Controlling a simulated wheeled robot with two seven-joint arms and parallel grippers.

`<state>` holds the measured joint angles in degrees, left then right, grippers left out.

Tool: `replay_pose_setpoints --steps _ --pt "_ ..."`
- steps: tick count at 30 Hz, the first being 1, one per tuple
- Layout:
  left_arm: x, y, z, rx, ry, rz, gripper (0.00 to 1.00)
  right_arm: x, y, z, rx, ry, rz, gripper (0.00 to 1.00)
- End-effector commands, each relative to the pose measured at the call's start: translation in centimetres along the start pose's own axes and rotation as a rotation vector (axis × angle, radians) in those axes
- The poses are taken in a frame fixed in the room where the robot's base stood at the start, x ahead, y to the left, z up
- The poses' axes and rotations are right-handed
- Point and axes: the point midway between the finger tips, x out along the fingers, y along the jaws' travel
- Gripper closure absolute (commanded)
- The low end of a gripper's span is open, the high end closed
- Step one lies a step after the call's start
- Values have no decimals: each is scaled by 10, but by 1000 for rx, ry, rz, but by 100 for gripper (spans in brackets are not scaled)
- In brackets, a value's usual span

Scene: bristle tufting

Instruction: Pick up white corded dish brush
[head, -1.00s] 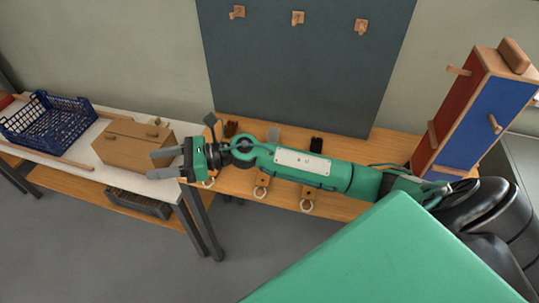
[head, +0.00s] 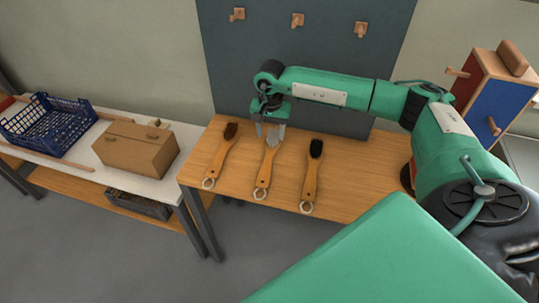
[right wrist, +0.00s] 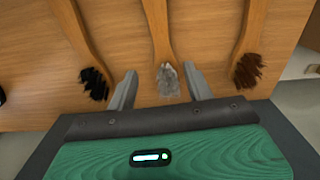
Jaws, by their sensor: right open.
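The white corded dish brush (head: 267,165) lies in the middle of three brushes on the wooden table, its ring toward the near edge. Its pale bristles (right wrist: 168,82) show in the right wrist view between the fingers of my right gripper (right wrist: 163,90). That gripper (head: 270,135) is open and points down at the bristle end in the head view, partly covering it; whether the fingers touch the brush I cannot tell. My left gripper is not in view.
A brown-bristled brush (head: 222,152) lies to the left and a black-bristled brush (head: 312,175) to the right. A dark board with pegs (head: 297,60) stands behind. A cardboard box (head: 135,152) and blue crate (head: 48,125) are on the white table. A red and blue cabinet (head: 500,105) stands right.

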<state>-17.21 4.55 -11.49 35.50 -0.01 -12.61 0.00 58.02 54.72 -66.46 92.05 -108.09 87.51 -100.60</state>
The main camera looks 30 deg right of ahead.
Motion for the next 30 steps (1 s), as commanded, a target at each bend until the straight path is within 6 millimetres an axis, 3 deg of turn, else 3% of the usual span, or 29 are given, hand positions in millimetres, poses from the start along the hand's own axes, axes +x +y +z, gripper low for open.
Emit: replay_pose_setpoints --steps 6,14,21,30 --pt "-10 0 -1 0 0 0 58 37 0 1 0 -3 0 48" --pt "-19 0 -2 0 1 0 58 56 -2 1 2 -3 -1 48" --pt "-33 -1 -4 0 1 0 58 91 -4 2 1 -4 -1 48" --pt "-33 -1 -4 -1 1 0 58 100 -4 1 1 -2 -3 48"
